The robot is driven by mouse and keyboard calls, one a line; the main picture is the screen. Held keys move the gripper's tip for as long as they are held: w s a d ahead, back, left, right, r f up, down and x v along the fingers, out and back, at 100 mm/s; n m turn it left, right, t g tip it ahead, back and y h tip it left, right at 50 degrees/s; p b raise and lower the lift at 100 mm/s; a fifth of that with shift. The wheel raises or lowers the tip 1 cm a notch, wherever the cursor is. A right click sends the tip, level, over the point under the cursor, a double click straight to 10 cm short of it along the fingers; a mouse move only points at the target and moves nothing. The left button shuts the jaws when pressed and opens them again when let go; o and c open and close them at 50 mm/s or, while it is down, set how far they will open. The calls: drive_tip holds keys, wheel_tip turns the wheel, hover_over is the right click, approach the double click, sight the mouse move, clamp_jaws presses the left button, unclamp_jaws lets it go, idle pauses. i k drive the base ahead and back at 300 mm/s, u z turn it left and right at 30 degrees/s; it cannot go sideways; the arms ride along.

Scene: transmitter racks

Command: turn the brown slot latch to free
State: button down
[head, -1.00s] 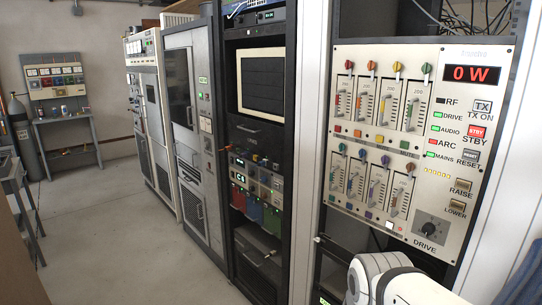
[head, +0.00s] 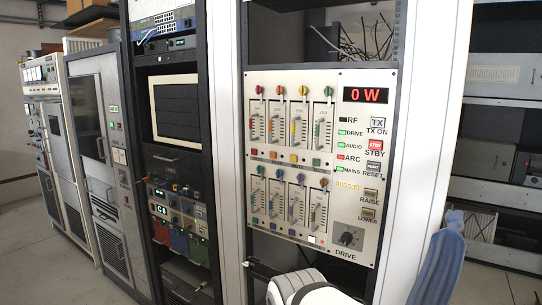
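The brown slot latch (head: 324,182) is a small knob at the top of the rightmost slot in the lower row of the cream transmitter panel (head: 358,210). Its exact angle is too small to tell. Below it is that slot's module (head: 317,212) with a pale handle. A white part of my arm shows at the bottom edge, below the panel. My gripper is out of view, so whether it is open or shut does not show.
Purple (head: 301,178), blue and teal latches sit left of the brown one; red to green latches form the upper row. The drive knob (head: 347,238) is at lower right. A blue upright object (head: 438,268) stands at right. Open floor (head: 60,260) lies left.

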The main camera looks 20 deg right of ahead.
sight(324, 182)
drive_tip(key=k, duration=0.5)
drive_tip(key=u, duration=0.45)
drive_tip(key=i, duration=1.05)
drive_tip(key=z, duration=2.1)
